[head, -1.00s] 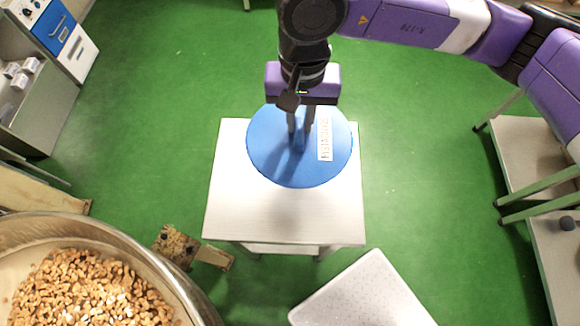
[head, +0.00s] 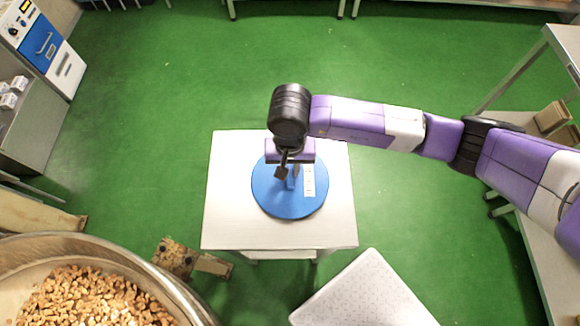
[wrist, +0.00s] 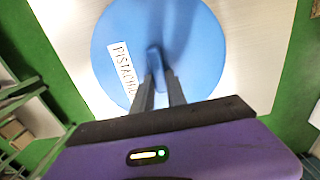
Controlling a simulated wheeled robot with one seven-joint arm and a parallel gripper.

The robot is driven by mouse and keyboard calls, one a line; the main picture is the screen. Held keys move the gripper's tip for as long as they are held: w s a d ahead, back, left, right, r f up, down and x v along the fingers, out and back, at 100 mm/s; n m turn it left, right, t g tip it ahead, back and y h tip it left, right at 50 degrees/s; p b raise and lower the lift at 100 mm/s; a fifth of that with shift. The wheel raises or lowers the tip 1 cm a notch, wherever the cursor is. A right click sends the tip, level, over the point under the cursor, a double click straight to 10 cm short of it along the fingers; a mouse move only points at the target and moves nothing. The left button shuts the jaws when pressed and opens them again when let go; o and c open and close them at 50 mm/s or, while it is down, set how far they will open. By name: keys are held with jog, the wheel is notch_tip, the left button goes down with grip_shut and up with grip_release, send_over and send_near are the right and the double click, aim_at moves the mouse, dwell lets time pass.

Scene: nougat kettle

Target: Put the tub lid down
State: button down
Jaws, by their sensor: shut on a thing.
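The tub lid (head: 275,203) is a round blue disc with a white label reading "PISTACHIO". In the head view it is over the middle of a small white table (head: 228,215). My gripper (head: 293,180) is above the lid, with its fingers shut on the lid's upright blue handle. In the wrist view the lid (wrist: 195,35) fills the upper middle, and the fingers (wrist: 158,82) meet at the handle. The lid looks low over the tabletop; I cannot tell whether it touches.
A large metal kettle (head: 180,290) with nuts (head: 90,300) stands at the lower left. A small wooden stand (head: 178,258) is beside it. A white perforated board (head: 365,295) is at the lower right. Shelving (head: 520,190) stands at the right. White tabletop is bare around the lid.

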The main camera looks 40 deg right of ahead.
jog(key=shift+f, duration=0.4)
jog(key=shift+f, duration=0.15)
jog(key=c, duration=1.3)
grip_release()
jog(key=shift+c, duration=0.2)
